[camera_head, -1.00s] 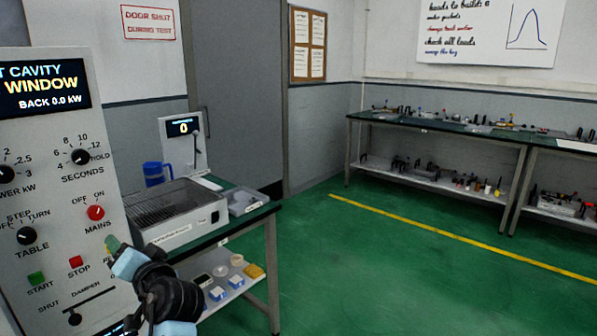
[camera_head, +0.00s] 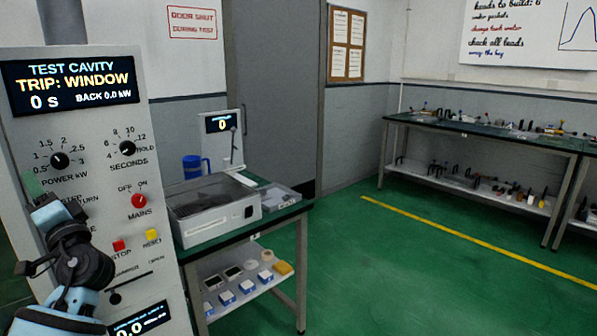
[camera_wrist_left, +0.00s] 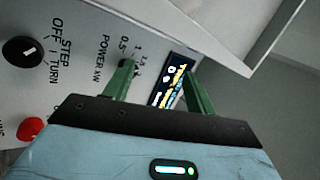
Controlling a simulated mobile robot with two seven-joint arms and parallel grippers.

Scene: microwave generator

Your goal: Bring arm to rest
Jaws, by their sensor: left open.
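My left arm comes in at the lower left of the head view, in front of the grey control panel (camera_head: 95,130). My left gripper (camera_head: 36,188) is raised near the panel's left edge and hides part of the step/turn control. In the left wrist view its two green fingers (camera_wrist_left: 155,88) stand apart with nothing between them. Beyond them show the panel's display and the power knob (camera_wrist_left: 137,68). The display (camera_head: 72,85) reads "TRIP: WINDOW", 0 s, back 0.0 kW. My right gripper is not in view.
A bench (camera_head: 272,222) with a grey lidded box (camera_head: 215,212), a blue mug (camera_head: 192,167) and a small display stand is right of the panel. Its lower shelf holds several small items. The green floor (camera_head: 400,270) to the right is clear. A long bench (camera_head: 500,135) stands at the back right.

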